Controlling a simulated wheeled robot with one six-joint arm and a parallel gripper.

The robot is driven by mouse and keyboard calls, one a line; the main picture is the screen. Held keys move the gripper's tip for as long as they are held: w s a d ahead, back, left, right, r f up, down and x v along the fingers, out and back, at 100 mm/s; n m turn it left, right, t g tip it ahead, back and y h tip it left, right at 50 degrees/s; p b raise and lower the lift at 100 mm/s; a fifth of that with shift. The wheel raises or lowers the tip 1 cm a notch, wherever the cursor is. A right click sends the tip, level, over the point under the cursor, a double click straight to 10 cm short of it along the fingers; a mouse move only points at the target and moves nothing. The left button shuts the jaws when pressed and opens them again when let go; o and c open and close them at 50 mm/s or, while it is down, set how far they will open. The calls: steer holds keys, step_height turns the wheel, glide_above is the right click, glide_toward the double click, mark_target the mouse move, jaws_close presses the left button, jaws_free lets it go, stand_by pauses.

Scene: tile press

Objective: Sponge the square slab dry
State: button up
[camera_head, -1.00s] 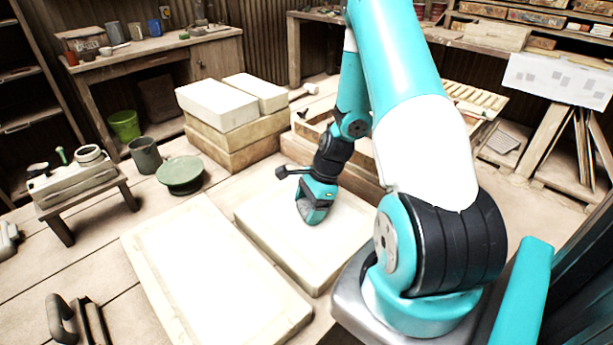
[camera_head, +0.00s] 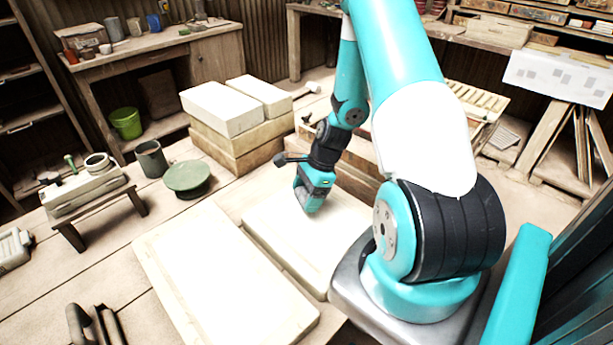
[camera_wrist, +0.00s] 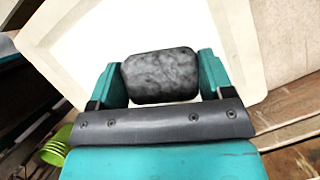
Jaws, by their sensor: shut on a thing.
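My gripper (camera_head: 312,200) is low over the square slab (camera_head: 275,222), a pale block lying on the floor boards. In the wrist view my gripper (camera_wrist: 160,80) is shut on a dark grey, rounded sponge (camera_wrist: 160,76), which sits between the two teal fingers. I cannot tell whether the sponge touches the slab. In the head view my gripper and arm hide part of the slab.
A longer pale slab (camera_head: 215,270) lies left of the square one, with a narrow gap between. Stacked blocks (camera_head: 235,145) stand behind. A green round stand (camera_head: 187,178), a grey pot (camera_head: 151,158) and a low bench (camera_head: 85,205) are at left. A dark handled tool (camera_head: 80,322) lies at front left.

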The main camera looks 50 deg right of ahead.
steer(key=shift+r+p, duration=1.3)
steer(key=shift+r, duration=0.45)
